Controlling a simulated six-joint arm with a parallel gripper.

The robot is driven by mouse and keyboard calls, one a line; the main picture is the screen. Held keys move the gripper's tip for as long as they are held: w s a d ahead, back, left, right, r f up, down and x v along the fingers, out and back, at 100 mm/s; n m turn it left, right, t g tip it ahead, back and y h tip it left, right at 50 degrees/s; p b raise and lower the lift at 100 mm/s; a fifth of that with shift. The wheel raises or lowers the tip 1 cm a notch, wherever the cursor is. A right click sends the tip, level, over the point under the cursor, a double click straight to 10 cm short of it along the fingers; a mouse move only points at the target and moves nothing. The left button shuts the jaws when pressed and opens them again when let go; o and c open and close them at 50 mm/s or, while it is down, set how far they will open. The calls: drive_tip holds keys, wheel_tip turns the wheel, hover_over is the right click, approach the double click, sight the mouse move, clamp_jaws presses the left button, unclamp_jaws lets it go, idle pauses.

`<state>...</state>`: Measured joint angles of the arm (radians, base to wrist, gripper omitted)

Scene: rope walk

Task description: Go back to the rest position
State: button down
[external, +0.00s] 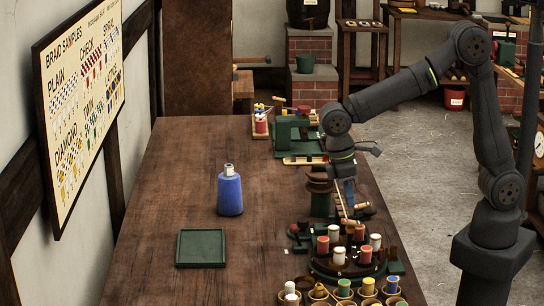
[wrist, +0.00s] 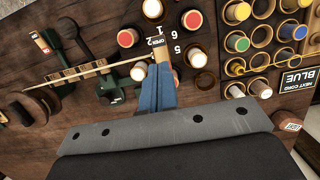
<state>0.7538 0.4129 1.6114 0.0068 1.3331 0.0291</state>
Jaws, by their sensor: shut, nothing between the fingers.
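My gripper (external: 349,206) hangs from my arm over the right part of the wooden table, just behind the round dark braiding stand (external: 318,268). In the wrist view its blue fingers (wrist: 160,66) are together and hold nothing. Their tips are close to a small wooden piece on the stand by the marking "OPEN 2"; I cannot tell whether they touch. Red and white bobbins stand around the stand, such as a red one (wrist: 128,38) and a white one (wrist: 152,9). A thin pale cord (wrist: 85,72) runs left from near the fingertips.
A blue bottle (external: 230,193) and a green tray (external: 201,248) sit on the left of the table. Cups with coloured bobbins (wrist: 238,42) and a "NEXT CORD BLUE" sign (wrist: 297,79) are near the stand. A green machine (external: 293,133) stands behind. The table's middle is mostly clear.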

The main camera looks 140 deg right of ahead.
drive_tip(key=shift+s+a+t+h, duration=0.5)
drive_tip(key=shift+t+h, duration=0.3)
wheel_tip(320, 180, up, 10)
wheel_tip(320, 180, down, 10)
drive_tip(key=shift+d+f, duration=0.1)
drive_tip(key=shift+f, duration=0.1)
drive_tip(key=shift+w+d+r+g+y, duration=0.1)
drive_tip(key=shift+w+d+g+y, duration=0.35)
drive_tip(key=shift+g+y, duration=0.35)
drive_tip(key=w+d+r, duration=0.1)
drive_tip(key=w+r, duration=0.1)
drive_tip(key=r, duration=0.4)
drive_tip(key=w+d+r, duration=0.1)
drive_tip(key=d+r, duration=0.1)
drive_tip(key=r, duration=0.4)
wheel_tip(320, 180, down, 9)
drive_tip(key=s+a, duration=0.2)
drive_tip(key=shift+w+d+r, duration=0.2)
drive_tip(key=shift+r, duration=0.65)
drive_tip(key=shift+w+d+r, duration=0.2)
drive_tip(key=shift+r, duration=0.7)
drive_tip(key=shift+w+d+r, duration=0.2)
drive_tip(key=shift+r, duration=0.65)
